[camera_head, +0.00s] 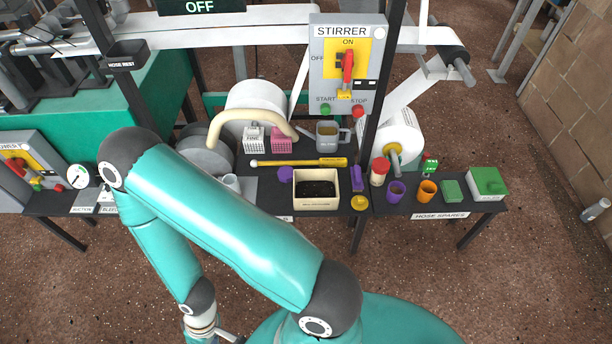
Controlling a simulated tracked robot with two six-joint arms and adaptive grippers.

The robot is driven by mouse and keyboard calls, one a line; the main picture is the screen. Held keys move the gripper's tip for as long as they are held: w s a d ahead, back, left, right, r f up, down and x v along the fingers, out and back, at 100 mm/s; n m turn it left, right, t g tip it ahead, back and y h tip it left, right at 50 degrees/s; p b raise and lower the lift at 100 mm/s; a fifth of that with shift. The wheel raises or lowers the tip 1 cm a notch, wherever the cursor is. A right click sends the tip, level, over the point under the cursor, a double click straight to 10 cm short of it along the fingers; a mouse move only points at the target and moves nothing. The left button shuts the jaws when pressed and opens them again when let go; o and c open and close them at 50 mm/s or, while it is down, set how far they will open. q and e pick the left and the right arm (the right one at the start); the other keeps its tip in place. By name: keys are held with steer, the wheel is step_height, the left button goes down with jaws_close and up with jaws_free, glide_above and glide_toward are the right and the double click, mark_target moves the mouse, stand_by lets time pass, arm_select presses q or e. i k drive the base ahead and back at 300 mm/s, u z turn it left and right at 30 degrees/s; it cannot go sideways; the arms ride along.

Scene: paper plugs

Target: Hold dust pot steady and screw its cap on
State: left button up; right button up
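A small jar (379,172) with a pale body and a reddish top stands on the dark shelf, right of the stirrer post. It may be the dust pot; I cannot tell whether its red top is a cap or its contents. A small round yellow piece (360,203) lies at the shelf's front edge, right of the cream box; I cannot tell if it is a cap. My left arm folds back toward me, and its gripper (228,338) is at the bottom edge, mostly cut off, far from the jar. My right gripper is out of view.
A cream box (317,204) of dark material, a yellow-handled tool (318,162) and a grey jug (328,134) sit on the middle shelf. The stirrer panel (323,90) rises behind.

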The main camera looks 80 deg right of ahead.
mark_target(231, 180)
steer(key=z, duration=0.1)
steer(key=k, duration=0.1)
steer(key=u, duration=1.15)
steer(key=i, duration=0.1)
steer(key=z, duration=2.75)
steer(key=i, duration=0.9)
steer(key=u, duration=0.15)
steer(key=k, duration=0.8)
steer(key=z, duration=0.2)
steer(key=i, duration=0.6)
